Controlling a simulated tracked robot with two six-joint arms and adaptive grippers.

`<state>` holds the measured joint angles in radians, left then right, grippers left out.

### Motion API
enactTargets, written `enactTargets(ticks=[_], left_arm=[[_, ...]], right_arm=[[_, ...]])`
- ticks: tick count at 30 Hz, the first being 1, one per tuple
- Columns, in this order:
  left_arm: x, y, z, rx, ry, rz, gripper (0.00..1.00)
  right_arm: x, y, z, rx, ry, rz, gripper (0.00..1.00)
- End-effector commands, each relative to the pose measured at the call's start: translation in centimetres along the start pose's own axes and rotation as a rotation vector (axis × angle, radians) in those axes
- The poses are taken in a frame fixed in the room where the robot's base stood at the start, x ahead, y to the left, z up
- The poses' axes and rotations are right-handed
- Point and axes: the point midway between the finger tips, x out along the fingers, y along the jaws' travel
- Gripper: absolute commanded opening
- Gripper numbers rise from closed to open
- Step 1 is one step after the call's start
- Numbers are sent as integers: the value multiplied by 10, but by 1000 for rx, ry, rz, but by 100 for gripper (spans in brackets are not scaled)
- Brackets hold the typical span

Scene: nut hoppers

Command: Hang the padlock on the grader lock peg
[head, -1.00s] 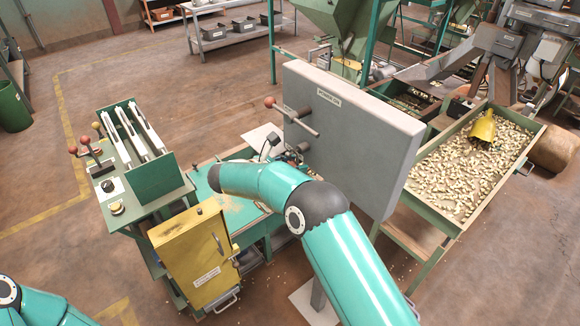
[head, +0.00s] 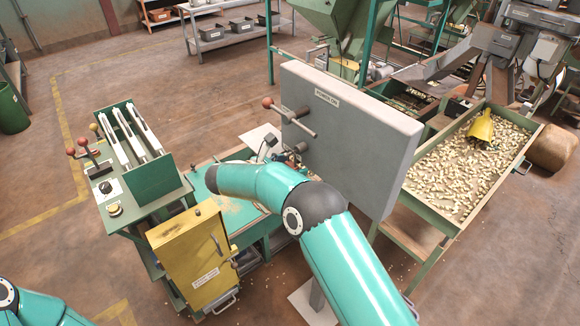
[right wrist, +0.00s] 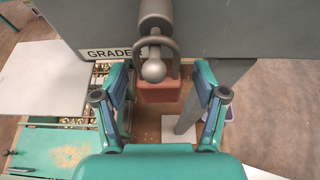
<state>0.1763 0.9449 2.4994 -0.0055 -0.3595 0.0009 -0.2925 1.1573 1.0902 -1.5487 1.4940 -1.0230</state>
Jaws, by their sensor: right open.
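In the right wrist view a padlock with a red-brown body (right wrist: 160,92) has its grey shackle around a grey, ball-ended peg (right wrist: 153,70). The peg stands out from a grey panel beside a "GRADER" label (right wrist: 108,53). The body hangs below the peg. My right gripper (right wrist: 161,76) is open, with one finger on each side of the padlock and a visible gap to each. In the head view my right gripper (head: 287,153) is small and partly hidden at the panel, and the padlock cannot be made out. My left gripper is out of view.
The upright grey panel (head: 350,130) has a red-knobbed lever (head: 290,117) near my right arm. A yellow cabinet (head: 190,255) and a green lever console (head: 150,180) stand to the left. A nut tray (head: 447,222) with a yellow scoop (head: 481,128) is at the right.

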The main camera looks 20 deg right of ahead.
Motion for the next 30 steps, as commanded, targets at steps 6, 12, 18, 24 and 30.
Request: enactTargets(ticks=[6,12,18,24,30], left_arm=[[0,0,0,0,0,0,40],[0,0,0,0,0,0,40],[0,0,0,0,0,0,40],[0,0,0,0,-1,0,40],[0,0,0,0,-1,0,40]], right_arm=[[-27,0,0,1,0,4,71],[-68,0,0,1,-1,4,71],[-102,-1,-1,1,-1,3,71],[-117,-2,-2,-1,0,0,71],[-109,-4,-16,-6,42,1,71]])
